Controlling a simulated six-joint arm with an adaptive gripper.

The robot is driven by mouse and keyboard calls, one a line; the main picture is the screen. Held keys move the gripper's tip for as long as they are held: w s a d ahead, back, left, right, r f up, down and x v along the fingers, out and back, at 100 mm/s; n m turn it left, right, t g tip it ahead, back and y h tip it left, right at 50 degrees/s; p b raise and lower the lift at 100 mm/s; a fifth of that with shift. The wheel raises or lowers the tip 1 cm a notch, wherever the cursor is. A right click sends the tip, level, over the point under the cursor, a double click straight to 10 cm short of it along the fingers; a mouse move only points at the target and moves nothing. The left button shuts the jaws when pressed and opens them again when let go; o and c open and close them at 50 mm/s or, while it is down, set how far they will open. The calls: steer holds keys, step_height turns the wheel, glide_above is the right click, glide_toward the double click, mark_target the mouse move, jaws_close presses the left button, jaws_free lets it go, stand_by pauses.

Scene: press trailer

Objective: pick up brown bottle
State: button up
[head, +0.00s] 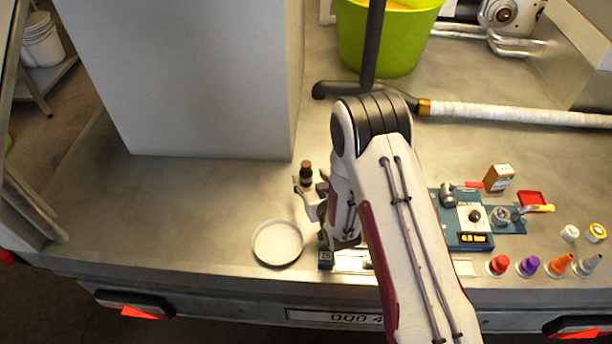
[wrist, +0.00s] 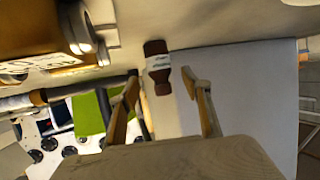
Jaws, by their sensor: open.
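The brown bottle (head: 306,172) is small and dark with a label. It stands upright on the metal surface, near the lower right corner of a big grey block. My gripper (head: 311,190) is open, just in front of the bottle in the head view. In the wrist view the bottle (wrist: 158,68) shows between and beyond the two spread fingertips of my gripper (wrist: 161,77). The fingers look apart from it and nothing is held. My arm hides part of the surface to the right.
The grey block (head: 190,80) rises close behind the bottle. A round white dish (head: 278,243) lies in front, near the surface's edge. To the right are a blue board (head: 468,237) with metal parts, a small brown box (head: 498,178), several coloured nozzles, a wrapped pole (head: 520,113) and a green bucket (head: 385,38).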

mark_target(308, 177)
steer(key=shift+f, duration=0.45)
steer(key=shift+x, duration=2.45)
steer(key=c, duration=1.3)
